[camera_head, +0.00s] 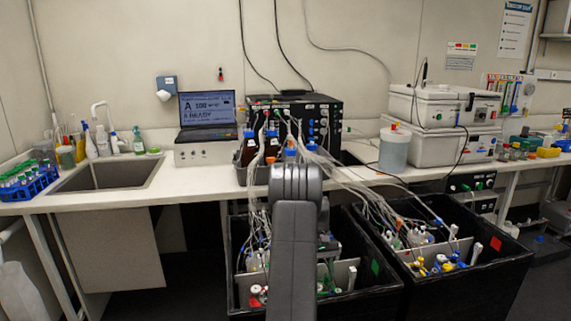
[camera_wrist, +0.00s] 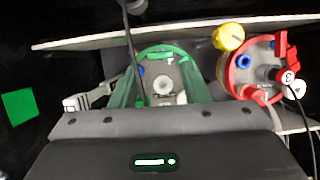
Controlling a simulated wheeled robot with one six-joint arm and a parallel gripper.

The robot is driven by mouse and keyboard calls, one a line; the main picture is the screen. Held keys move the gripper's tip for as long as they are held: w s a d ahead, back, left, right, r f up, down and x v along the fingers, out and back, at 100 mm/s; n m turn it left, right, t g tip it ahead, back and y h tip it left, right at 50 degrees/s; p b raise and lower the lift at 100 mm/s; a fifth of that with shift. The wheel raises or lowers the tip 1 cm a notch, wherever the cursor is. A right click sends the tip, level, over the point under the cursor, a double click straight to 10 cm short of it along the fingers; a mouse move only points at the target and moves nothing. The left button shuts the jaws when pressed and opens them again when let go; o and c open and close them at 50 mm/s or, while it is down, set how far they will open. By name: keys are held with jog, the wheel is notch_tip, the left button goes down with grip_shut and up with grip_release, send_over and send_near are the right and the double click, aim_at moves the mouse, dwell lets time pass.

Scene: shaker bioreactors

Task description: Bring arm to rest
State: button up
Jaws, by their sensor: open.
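My arm (camera_head: 294,235) rises in the middle foreground of the head view, in front of the left black bin (camera_head: 370,295). My gripper (camera_wrist: 158,95) shows in the wrist view, with its dark housing and small green light along the bottom. It is open. A green-edged fitting with a pale round knob (camera_wrist: 162,98) lies beyond the housing; whether the jaws touch it cannot be told. A vessel with a red ring and a yellow cap (camera_wrist: 230,37) is to the right. In the head view the gripper is largely hidden by the arm.
The right black bin (camera_head: 480,282) holds tubed vessels. Many tubes hang from the black control unit (camera_head: 330,112) into both bins. The white bench (camera_head: 115,197) carries a laptop (camera_head: 207,113), a blue rack (camera_head: 28,185), brown bottles and white boxes (camera_head: 430,145).

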aim_at(323, 293)
jog(key=x, duration=0.4)
jog(key=shift+f, duration=0.1)
jog(key=d+v, duration=0.1)
jog(key=v, duration=1.3)
jog(key=x, duration=0.9)
jog(key=a+x, duration=0.1)
jog(key=x, duration=0.4)
jog(key=shift+s, duration=0.1)
jog(key=n, duration=0.2)
jog(key=n+h, duration=0.2)
jog(key=n, duration=0.1)
jog(key=shift+a+n+t, duration=0.3)
jog(key=shift+a+t, duration=0.05)
jog(key=shift+t, duration=0.05)
jog(key=n, duration=0.1)
jog(key=n+t+h, duration=0.1)
jog(key=n, duration=0.1)
jog(key=shift+s+a+n+b, duration=0.1)
jog(key=shift+s+n+b, duration=0.1)
jog(key=shift+n+b, duration=0.15)
jog(key=n+t+b, duration=0.1)
jog(key=n, duration=0.2)
jog(key=shift+s+n, duration=0.15)
jog(key=shift+n, duration=0.1)
jog(key=shift+v, duration=3)
